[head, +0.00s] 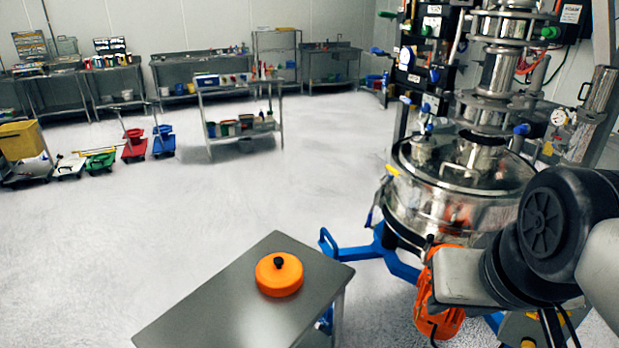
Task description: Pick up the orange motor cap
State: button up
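The orange motor cap (275,279) is a round, low orange piece with a small black knob on top. It rests flat on a grey metal table (205,303) in the front middle of the head view. My arm comes in from the right edge, and its end part lies to the right of the table, clearly apart from the cap. I cannot make out the fingers of my gripper. Nothing covers the cap from this view.
A steel sifter machine (437,200) on a blue-legged base stands right behind the table. A shelf cart (243,131), a red bucket cart (134,148) and workbenches (200,75) stand farther back. The floor left of the table is clear.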

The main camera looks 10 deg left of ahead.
aim_at(279, 273)
jog(key=u, duration=0.95)
jog(key=z, duration=1.45)
jog(key=u, duration=1.5)
jog(key=i+l+u, duration=0.15)
jog(key=l, duration=0.15)
jog(key=i+l+u, duration=0.15)
jog(key=l, duration=0.15)
jog(key=i+l+u, duration=0.15)
jog(key=l, duration=0.2)
jog(key=i+l+u, duration=0.3)
jog(key=k+l, duration=0.05)
jog(key=l, duration=0.05)
